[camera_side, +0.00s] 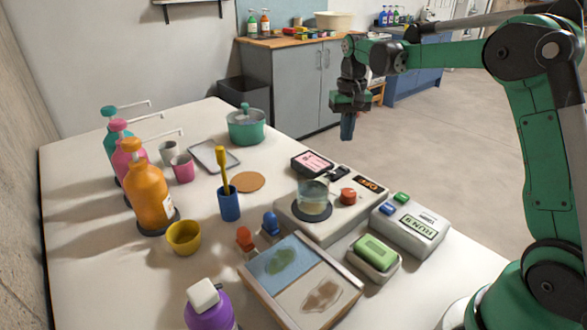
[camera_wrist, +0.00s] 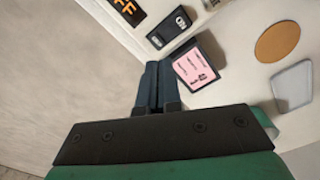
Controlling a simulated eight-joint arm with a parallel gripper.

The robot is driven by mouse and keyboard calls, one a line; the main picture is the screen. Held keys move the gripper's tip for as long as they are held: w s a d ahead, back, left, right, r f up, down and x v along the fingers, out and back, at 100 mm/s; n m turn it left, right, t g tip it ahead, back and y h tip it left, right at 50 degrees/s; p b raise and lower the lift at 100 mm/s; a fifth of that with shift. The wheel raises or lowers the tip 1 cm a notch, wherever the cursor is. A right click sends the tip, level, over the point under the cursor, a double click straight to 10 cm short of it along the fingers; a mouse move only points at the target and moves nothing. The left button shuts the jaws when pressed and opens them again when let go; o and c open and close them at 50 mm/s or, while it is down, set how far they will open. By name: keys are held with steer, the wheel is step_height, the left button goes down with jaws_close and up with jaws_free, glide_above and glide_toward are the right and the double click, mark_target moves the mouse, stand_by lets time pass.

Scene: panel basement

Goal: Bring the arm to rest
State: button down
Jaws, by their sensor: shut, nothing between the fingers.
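My gripper (camera_side: 347,126) hangs in the air near the right edge of the white table (camera_side: 80,235), fingers pointing down, in the side view. Its dark blue fingers are together with nothing between them. In the wrist view my gripper (camera_wrist: 157,88) also shows shut, with the table's edge and the floor behind it. My green arm reaches in from the right in the side view.
Near my gripper on the table are a pink-faced box (camera_side: 312,163), a device with a glass beaker (camera_side: 314,197), a RUN panel (camera_side: 410,228) and a green pot (camera_side: 246,126). Pump bottles (camera_side: 147,190) stand at left. Open floor (camera_side: 430,130) lies beyond the table.

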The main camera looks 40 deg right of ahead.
steer(key=s+a+r+n+t, duration=0.1)
steer(key=s+a+n+t, duration=0.5)
steer(key=s+a, duration=0.7)
steer(key=shift+a+r+t, duration=0.25)
steer(key=shift+a+t, duration=0.3)
steer(key=shift+t, duration=0.05)
